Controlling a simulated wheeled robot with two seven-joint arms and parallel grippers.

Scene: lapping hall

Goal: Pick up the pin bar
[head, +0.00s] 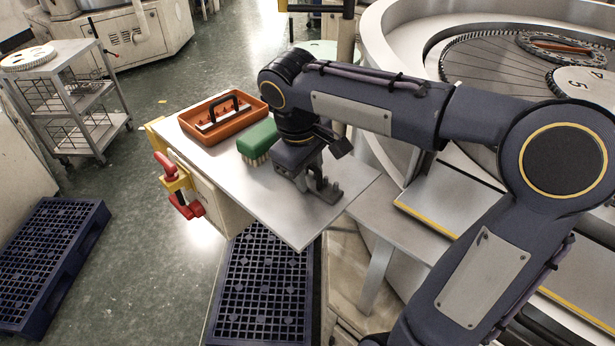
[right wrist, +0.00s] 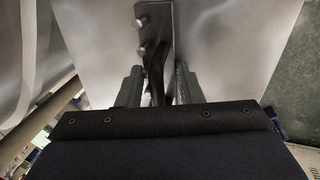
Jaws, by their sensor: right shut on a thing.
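The pin bar (right wrist: 157,30) is a grey metal bar with short round pins along its side, seen in the right wrist view extending away from between the fingers. My right gripper (right wrist: 158,88) is shut on it, one finger on each side. In the head view my right gripper (head: 312,184) points down low over the metal tabletop (head: 305,222), near its right part. The bar is hard to tell from the dark fingers there, and I cannot tell whether it touches the tabletop. My left gripper is not in view.
A green-backed brush (head: 258,138) lies just left of my right gripper. An orange tray (head: 226,118) with a dark handle stands further left. A red and yellow clamp (head: 172,180) sits at the table's left edge. The large round machine (head: 400,55) stands behind on the right.

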